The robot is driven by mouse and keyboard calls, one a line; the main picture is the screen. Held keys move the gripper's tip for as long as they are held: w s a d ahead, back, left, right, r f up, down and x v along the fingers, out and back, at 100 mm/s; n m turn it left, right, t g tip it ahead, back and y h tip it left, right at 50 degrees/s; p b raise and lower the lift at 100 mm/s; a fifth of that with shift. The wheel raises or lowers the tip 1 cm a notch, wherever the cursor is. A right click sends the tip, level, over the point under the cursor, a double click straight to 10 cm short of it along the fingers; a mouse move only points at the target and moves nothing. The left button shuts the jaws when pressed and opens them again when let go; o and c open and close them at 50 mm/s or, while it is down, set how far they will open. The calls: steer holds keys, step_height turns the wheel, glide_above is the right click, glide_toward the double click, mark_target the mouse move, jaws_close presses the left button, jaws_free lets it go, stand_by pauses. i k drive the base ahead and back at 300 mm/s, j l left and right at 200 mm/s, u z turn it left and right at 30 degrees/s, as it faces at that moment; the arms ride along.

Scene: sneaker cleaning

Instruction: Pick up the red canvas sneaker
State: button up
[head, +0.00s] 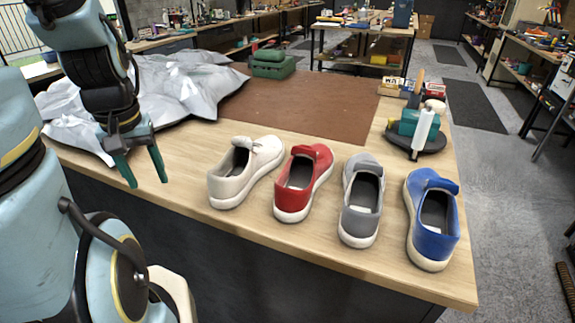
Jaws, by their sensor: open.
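The red canvas sneaker (317,174) stands upright on the wooden workbench, second from the left in a row of shoes, with its white sole and dark opening showing. My gripper (147,184) is at the left above the bench, its two green fingers pointing down and spread apart with nothing between them. It is well to the left of the red sneaker, with the white sneaker (264,160) between them.
A grey sneaker (350,214) and a blue sneaker (443,240) stand right of the red one. Crumpled silver sheeting (185,84), a brown mat (300,105), a green box (271,66) and a round dark tray (430,146) with a bottle lie behind. The bench front (380,269) is clear.

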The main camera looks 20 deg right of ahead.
mark_target(308, 168)
steer(key=l+u, duration=0.15)
steer(key=u, duration=0.35)
steer(key=k+l+u, duration=0.1)
steer(key=u, duration=0.35)
steer(key=k+u, duration=0.15)
steer(key=u, duration=0.35)
steer(key=k+l+u, duration=0.15)
steer(key=k+u, duration=0.2)
steer(key=k, duration=0.4)
steer(key=k+u, duration=0.4)
steer(key=k, duration=0.3)
steer(key=k+j, duration=0.1)
steer(key=k, duration=0.35)
